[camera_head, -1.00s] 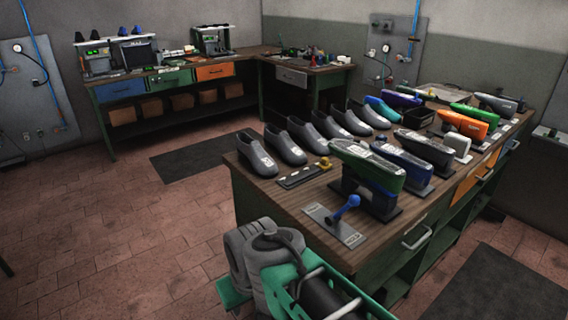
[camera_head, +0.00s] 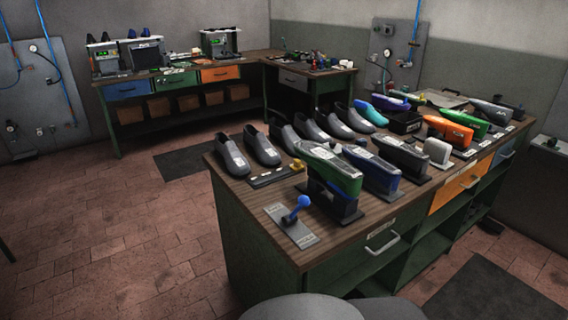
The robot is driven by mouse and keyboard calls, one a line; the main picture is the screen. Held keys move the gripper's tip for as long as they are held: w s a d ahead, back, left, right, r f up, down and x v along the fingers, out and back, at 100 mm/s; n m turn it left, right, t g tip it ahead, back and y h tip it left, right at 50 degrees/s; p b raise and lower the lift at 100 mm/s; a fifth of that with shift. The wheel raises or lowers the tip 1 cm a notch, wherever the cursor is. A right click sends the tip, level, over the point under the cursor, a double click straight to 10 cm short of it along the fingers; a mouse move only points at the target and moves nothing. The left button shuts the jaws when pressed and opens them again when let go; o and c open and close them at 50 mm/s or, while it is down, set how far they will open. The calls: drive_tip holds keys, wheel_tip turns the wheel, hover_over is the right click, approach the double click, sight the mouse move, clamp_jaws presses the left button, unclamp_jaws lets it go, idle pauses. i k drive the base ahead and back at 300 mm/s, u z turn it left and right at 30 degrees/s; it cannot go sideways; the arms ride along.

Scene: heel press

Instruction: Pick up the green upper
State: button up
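Two green shoe-shaped pieces show on the workbench (camera_head: 240,196). The farther green one (camera_head: 489,113) lies towards the back right, behind an orange piece (camera_head: 449,130). I cannot tell from the picture which is the upper meant. My gripper is out of view; only a rounded grey part of my arm shows at the bottom edge.
A plate with a blue-knobbed lever (camera_head: 298,213) sits at the bench's near corner. A blue piece (camera_head: 371,171) and a dark grey piece (camera_head: 402,156) stand close beside the nearer green one. A second bench (camera_head: 180,80) runs along the back walls.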

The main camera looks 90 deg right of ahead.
sight(331, 166)
drive_tip(key=u, duration=0.1)
drive_tip(key=k, duration=1.1)
drive_tip(key=z, duration=1.55)
